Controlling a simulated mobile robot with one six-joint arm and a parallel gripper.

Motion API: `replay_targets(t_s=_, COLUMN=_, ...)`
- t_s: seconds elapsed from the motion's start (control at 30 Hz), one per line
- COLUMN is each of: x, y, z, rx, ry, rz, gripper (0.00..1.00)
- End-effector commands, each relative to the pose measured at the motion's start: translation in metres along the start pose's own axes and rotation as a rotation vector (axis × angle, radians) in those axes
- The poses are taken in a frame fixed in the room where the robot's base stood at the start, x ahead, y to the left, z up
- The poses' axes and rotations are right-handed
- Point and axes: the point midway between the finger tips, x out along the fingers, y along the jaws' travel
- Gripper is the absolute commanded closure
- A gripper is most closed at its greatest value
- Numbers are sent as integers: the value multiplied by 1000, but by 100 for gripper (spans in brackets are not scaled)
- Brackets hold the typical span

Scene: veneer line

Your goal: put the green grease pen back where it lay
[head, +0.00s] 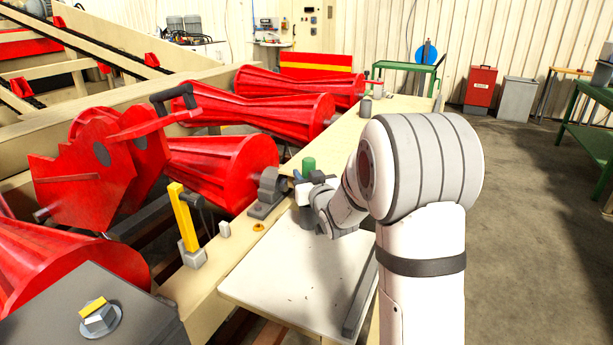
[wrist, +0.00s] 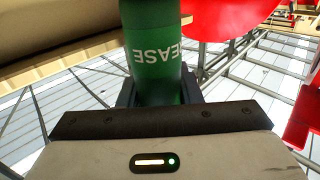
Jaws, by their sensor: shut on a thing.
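The green grease pen (wrist: 158,62) is a thick green cylinder with a dark band and white lettering reading "EASE" in the wrist view. My gripper (wrist: 158,92) is shut on it, with a dark finger on each side. In the head view the pen's green end (head: 308,164) sticks up above my gripper (head: 310,182), beside the red rollers and over the far end of the pale board. My arm hides part of the gripper and the board there. I cannot tell whether the pen touches anything below.
The pale board (head: 275,275) is mostly bare, with a grey bar (head: 358,305) along its right side. A grey bearing block (head: 268,192), red ribbed rollers (head: 225,165) and a yellow lever (head: 184,218) stand to its left. Open floor (head: 530,200) lies to the right.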

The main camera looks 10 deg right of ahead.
Motion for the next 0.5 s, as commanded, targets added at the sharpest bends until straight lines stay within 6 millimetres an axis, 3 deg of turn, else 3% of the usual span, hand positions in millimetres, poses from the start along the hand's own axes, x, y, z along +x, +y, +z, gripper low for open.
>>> replay_targets(t_s=0.13, x=0, y=0, z=-2, rx=0, ry=2, rz=0, gripper=100)
replay_targets(t_s=0.17, x=0, y=0, z=-2, rx=0, ry=2, rz=0, gripper=67)
replay_targets(t_s=0.43, x=0, y=1, z=-1, rx=0, ry=1, rz=1, gripper=45)
replay_targets(t_s=0.5, x=0, y=1, z=-1, rx=0, ry=1, rz=1, gripper=43)
